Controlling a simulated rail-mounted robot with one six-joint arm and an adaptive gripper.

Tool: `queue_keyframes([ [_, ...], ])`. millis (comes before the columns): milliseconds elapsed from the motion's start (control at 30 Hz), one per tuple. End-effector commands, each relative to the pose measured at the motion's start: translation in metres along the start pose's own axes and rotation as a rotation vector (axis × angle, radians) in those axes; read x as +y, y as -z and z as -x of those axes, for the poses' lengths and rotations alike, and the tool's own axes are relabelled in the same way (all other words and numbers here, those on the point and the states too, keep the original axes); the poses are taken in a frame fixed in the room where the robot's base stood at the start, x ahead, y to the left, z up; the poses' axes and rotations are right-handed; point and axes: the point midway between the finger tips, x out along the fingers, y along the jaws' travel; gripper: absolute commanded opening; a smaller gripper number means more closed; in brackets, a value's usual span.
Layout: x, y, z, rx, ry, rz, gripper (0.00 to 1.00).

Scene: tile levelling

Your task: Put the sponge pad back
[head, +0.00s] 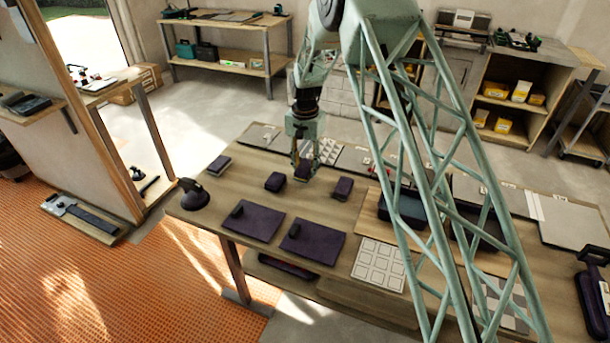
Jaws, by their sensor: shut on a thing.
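My gripper (302,162) is over the back part of the long wooden workbench (215,210). It points down and is shut on a small dark block, which I take for the sponge pad (302,174). The pad shows just under the fingers. The picture is too small to tell whether it touches the bench top. Two similar dark blocks stand nearby, one to the left of the gripper (275,181) and one to the right (343,188). No marked place for the pad can be made out.
Two dark plates with handles (258,222) (312,241) lie at the front. A dark round-based tool (193,196) stands at the left corner. A white tile grid (379,264) lies front right. Dark trays (405,208) are partly hidden by my arm. Sample boards line the back edge.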

Motion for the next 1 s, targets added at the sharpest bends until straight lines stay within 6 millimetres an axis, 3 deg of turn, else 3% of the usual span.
queue_keyframes([
  [333, 0.0, -0.001, -0.031, -0.001, -0.001, 0.0, 0.17],
  [867, 0.0, 0.0, -0.036, -0.001, 0.0, 0.0, 0.17],
  [900, 0.0, 0.0, -0.035, 0.0, 0.0, 0.0, 0.35],
  [1000, 0.0, 0.0, -0.035, -0.001, 0.0, 0.0, 0.44],
])
